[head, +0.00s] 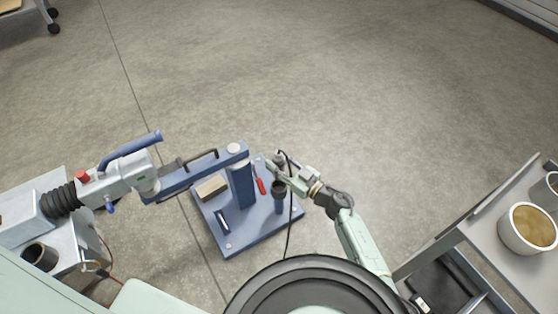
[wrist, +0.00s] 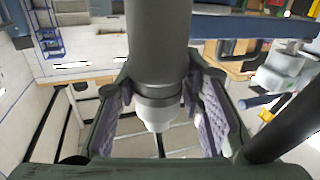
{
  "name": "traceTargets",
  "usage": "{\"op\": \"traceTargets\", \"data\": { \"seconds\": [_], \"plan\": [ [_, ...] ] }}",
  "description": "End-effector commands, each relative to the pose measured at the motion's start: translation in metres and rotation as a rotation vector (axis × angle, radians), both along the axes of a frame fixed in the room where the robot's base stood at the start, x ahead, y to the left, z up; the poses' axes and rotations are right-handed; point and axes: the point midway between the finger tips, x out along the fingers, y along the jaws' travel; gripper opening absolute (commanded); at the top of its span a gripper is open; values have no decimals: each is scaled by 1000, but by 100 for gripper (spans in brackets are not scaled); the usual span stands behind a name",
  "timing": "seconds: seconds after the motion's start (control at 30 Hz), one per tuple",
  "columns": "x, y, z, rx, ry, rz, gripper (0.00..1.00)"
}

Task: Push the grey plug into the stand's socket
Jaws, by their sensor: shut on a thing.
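My gripper (head: 274,171) is over the right side of the blue stand (head: 214,230). In the wrist view, its two purple-padded fingers (wrist: 162,112) are closed around the plug (wrist: 158,50), a dark grey cylinder with a paler ring and a whitish end. In the head view the plug (head: 280,157) is small and partly hidden by the fingers. A black cable (head: 289,235) hangs down past the stand. The socket (head: 279,187) appears as a dark round cup on a short blue post, just below my gripper. I cannot tell whether plug and socket touch.
The stand has a thick blue column (head: 242,185) left of my gripper, with an arm reaching left to a pale machine (head: 125,175). A red-handled tool (head: 261,186) and a tan block (head: 211,187) lie on its base. A grey cart (head: 490,255) holds a pot (head: 527,229). The floor behind is clear.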

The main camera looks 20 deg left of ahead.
Motion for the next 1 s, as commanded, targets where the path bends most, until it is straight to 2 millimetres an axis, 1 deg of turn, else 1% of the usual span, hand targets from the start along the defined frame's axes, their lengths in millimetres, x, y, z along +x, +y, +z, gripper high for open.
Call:
{"op": "traceTargets", "data": {
  "seconds": [0.03,0.6,0.8,1.0],
  "plan": [
    [0,0,-6,1,0,-1,0],
    [0,0,-47,0,1,0,0],
    [0,0,-55,1,0,1,0],
    [0,0,-56,1,0,1,0]
  ]
}}
